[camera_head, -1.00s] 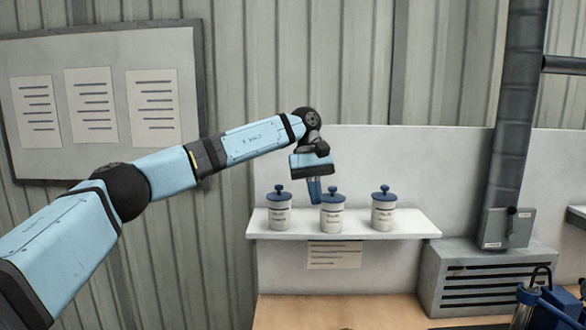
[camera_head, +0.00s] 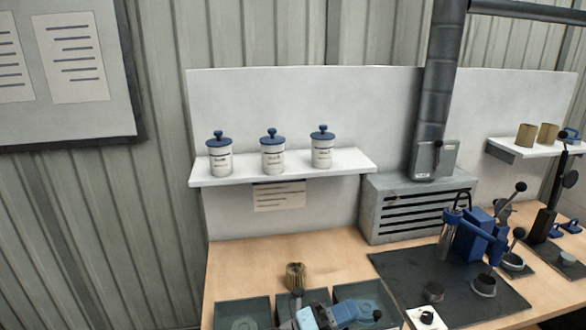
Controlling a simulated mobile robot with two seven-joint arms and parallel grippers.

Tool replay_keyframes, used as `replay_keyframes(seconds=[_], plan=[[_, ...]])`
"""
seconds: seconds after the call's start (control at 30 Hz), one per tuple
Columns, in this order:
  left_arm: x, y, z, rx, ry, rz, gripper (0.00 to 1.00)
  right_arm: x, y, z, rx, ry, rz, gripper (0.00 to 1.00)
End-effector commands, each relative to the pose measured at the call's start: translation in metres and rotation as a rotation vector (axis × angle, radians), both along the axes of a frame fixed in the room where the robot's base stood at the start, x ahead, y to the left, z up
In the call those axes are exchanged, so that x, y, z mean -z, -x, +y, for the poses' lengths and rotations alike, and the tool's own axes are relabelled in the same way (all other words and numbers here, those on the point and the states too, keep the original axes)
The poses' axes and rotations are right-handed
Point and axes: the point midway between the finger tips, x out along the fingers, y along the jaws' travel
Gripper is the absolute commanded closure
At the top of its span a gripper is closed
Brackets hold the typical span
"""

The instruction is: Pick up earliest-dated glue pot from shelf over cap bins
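Three white glue pots with blue knobbed lids stand upright in a row on the white shelf (camera_head: 285,174): a left pot (camera_head: 220,161), a middle pot (camera_head: 273,157) and a right pot (camera_head: 322,152). Their label print is too small for me to read the dates. The cap bins, a left bin (camera_head: 240,303), a middle bin (camera_head: 283,300) and a right bin (camera_head: 366,291), are green-grey trays below the shelf. My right gripper is out of view.
A pleated tan cartridge (camera_head: 296,274) stands by the middle bin. A note (camera_head: 279,196) hangs under the shelf. A grey vent box (camera_head: 415,207) and pipe stand to the right. A blue press (camera_head: 473,237) sits on a dark mat.

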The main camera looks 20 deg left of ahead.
Motion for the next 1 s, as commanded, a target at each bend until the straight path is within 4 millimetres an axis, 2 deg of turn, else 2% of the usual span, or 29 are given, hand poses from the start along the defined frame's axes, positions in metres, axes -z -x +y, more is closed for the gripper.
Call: replay_keyframes(seconds=[0.03, 0.1, 0.17, 0.27, 0.4, 0.5, 0.6, 0.7, 0.8, 1.0], plan=[[0.019, 0.011, 0.01, -0.045, 0.071, 0.156, 1.0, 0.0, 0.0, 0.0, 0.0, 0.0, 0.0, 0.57], [0.045, 0.022, 0.027, -0.11, 0.172, 0.374, 1.0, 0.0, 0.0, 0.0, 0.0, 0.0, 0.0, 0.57], [0.069, 0.035, 0.044, -0.168, 0.263, 0.559, 1.0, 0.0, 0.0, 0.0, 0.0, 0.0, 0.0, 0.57], [0.113, 0.064, 0.074, -0.269, 0.419, 0.861, 1.0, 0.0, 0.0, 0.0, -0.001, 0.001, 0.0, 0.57], [0.171, 0.12, 0.117, -0.421, 0.639, 1.241, 1.0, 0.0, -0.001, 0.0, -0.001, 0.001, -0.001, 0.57], [0.203, 0.161, 0.141, -0.521, 0.775, 1.452, 1.0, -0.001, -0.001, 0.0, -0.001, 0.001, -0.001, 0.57], [0.223, 0.196, 0.159, -0.602, 0.877, 1.599, 1.0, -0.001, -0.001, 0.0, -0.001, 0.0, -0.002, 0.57], [0.235, 0.218, 0.169, -0.654, 0.945, 1.686, 1.0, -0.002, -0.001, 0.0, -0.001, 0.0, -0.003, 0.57], [0.24, 0.229, 0.174, -0.679, 0.974, 1.724, 1.0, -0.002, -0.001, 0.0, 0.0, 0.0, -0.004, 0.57], [0.241, 0.23, 0.175, -0.683, 0.979, 1.731, 1.0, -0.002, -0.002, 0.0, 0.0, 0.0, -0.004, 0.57]])
